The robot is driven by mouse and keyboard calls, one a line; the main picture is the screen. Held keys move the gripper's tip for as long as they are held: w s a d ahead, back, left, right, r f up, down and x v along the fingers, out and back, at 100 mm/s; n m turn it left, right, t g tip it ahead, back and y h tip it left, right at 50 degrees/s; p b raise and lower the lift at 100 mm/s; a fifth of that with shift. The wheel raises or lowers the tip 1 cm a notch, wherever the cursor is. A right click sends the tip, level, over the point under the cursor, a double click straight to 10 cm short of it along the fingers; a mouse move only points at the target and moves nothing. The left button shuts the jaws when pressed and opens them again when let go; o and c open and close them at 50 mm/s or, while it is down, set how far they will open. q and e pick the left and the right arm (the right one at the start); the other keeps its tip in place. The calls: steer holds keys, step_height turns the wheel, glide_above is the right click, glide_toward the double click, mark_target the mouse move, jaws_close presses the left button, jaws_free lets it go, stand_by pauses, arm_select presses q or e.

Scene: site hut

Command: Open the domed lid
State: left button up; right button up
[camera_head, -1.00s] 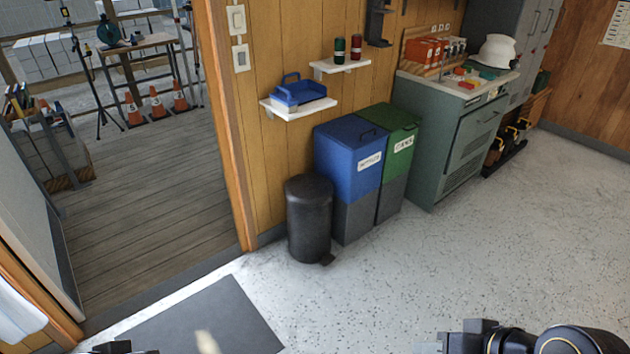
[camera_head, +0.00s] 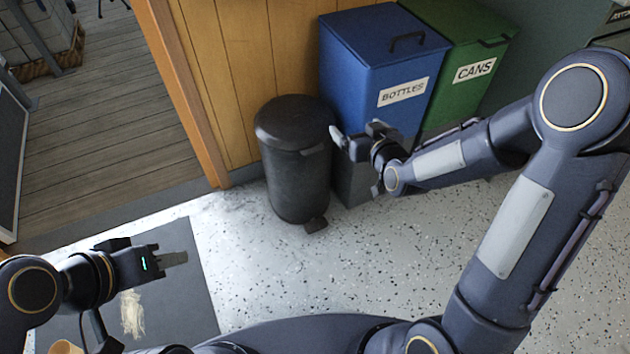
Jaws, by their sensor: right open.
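A black round pedal bin (camera_head: 300,185) stands upright on the floor against the wood-panelled wall. Its domed lid (camera_head: 292,120) is closed, and a small pedal (camera_head: 315,225) sticks out at its foot. My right gripper (camera_head: 357,162) is open just right of the bin, in front of the blue bin, with one finger close to the lid's right edge. I cannot tell whether that finger touches the lid. My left gripper (camera_head: 175,258) is low at the left, over the dark mat and apart from the bin; its fingers overlap from this angle, so its opening does not show.
A blue bottles bin (camera_head: 350,70) and a green cans bin (camera_head: 465,95) stand right of the black bin, behind my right arm. A wooden door post (camera_head: 180,95) is to its left. A dark mat (camera_head: 195,310) lies below. Speckled floor in front is clear.

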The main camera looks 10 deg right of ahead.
steer(key=w+a+f+n+t+y+b, duration=0.1)
steer(key=a+f+t+b, duration=0.2)
steer(key=f, duration=0.6)
steer(key=w+a+f+n+y+b, duration=0.1)
steer(key=a+f+b, duration=0.2)
steer(key=f+b, duration=0.45)
arm_select(q)
step_height(320, 180, down, 14)
steer(key=shift+w+d, duration=0.15)
arm_select(e)
steer(key=f+x, duration=0.1)
steer(key=x, duration=0.6)
steer(key=shift+w+a+f, duration=0.25)
steer(key=shift+a, duration=0.15)
